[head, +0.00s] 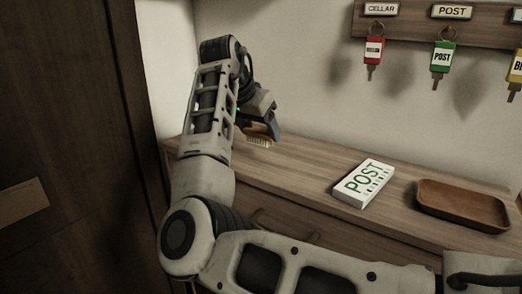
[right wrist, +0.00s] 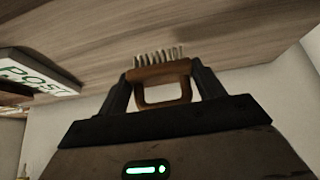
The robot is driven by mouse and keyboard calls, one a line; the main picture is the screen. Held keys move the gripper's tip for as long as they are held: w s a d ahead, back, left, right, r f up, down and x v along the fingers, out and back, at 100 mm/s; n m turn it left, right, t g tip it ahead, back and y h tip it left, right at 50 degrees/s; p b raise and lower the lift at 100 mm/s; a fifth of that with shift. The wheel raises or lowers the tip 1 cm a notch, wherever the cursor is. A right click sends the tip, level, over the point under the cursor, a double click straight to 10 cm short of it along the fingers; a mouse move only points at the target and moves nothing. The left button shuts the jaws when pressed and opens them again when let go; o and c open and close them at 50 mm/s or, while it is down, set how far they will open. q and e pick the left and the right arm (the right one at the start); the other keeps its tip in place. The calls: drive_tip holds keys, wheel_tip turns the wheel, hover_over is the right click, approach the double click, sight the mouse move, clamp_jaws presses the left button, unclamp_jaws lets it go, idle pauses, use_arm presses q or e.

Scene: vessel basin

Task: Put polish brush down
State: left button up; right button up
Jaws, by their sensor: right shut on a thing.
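The polish brush (head: 258,140) has a brown wooden body and pale bristles that point down in the head view. My right gripper (head: 262,127) is shut on it near the left end of the wooden sideboard top (head: 300,165). The right wrist view shows the brush (right wrist: 160,74) between the two dark fingers of the gripper (right wrist: 158,88), with its bristles towards the wood surface. I cannot tell whether the bristles touch the wood. My left gripper is not in view.
A white POST box (head: 363,184) lies on the sideboard, right of the brush. A brown tray (head: 462,205) lies further right. Keys with red (head: 373,50) and green (head: 443,55) tags hang on the wall rack. A dark door (head: 70,150) stands at the left.

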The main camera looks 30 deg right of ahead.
sight(255, 136)
drive_tip(key=shift+d+f, duration=0.1)
drive_tip(key=shift+f, duration=0.15)
drive_tip(key=f+b, duration=0.3)
drive_tip(key=b, duration=0.1)
drive_tip(key=shift+w+d+f, duration=0.2)
drive_tip(key=shift+w+f, duration=0.05)
drive_tip(key=shift+w, duration=0.05)
drive_tip(key=shift+f, duration=0.1)
drive_tip(key=shift+r, duration=0.2)
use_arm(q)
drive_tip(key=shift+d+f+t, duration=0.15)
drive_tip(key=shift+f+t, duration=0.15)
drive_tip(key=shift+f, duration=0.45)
use_arm(e)
drive_tip(key=shift+f, duration=0.15)
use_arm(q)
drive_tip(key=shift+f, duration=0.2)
use_arm(e)
drive_tip(key=o, duration=0.9)
drive_tip(key=shift+o, duration=0.2)
